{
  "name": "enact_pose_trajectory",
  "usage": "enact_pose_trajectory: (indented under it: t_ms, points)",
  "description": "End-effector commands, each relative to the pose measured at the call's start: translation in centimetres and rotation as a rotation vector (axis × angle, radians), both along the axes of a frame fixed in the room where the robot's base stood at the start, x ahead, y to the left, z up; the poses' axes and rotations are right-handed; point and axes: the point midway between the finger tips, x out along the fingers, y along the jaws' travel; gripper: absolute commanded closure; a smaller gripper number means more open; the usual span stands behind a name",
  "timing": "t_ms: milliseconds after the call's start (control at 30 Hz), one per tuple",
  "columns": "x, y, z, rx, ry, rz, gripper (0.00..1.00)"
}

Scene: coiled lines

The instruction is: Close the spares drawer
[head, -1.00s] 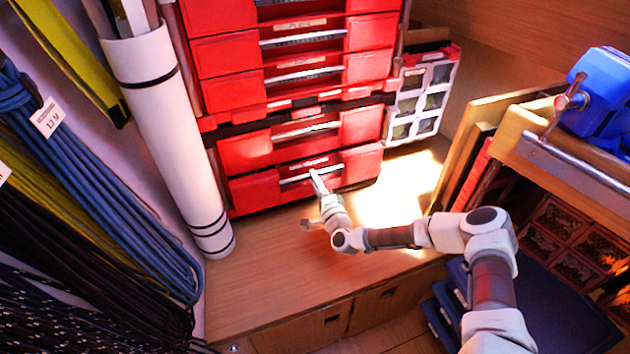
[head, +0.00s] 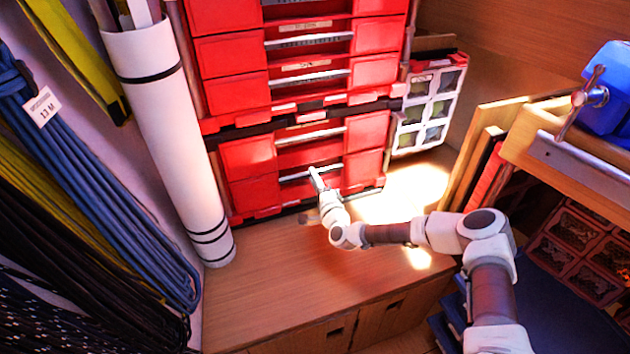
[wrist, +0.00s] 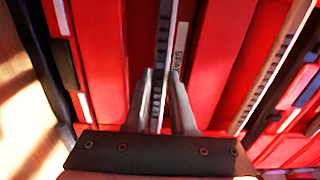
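The spares drawer (head: 255,194) is the lowest red drawer of the stack in the head view. Its front looks about level with the drawer above it, and its pale handle bar (head: 296,175) runs across the middle. In the wrist view a partly hidden label (wrist: 180,45) starting "SPA" shows beside a bar (wrist: 162,40). My gripper (head: 315,173) is at the middle of this drawer's front. In the wrist view its two fingers (wrist: 160,75) are parted by a narrow gap, with the bar seen between them. I cannot tell whether the tips touch it.
More red drawers (head: 230,55) rise above. A white tube (head: 165,130) stands left of the stack, with coiled lines (head: 95,170) further left. A clear-windowed organiser (head: 430,105) is at the right. A wooden bench with a blue vise (head: 606,95) is far right. The wooden surface (head: 270,290) in front is clear.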

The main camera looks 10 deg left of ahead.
Motion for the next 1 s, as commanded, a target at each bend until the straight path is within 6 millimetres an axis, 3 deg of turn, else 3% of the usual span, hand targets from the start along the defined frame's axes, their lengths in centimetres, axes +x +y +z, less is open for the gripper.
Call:
enact_pose_trajectory:
  t_ms: [33, 167, 567, 767, 1000]
  points:
    - [0.2, 0.0, 0.1, 0.0, -0.002, -0.002, 0.69]
    - [0.1, 0.0, 0.1, 0.0, -0.002, -0.001, 0.47]
    - [-0.5, -0.4, 0.2, 0.001, -0.002, -0.001, 0.47]
    - [-3.0, -2.1, 0.3, 0.002, 0.001, -0.001, 0.47]
    - [-7.4, -5.1, 0.3, 0.002, 0.002, -0.001, 0.47]
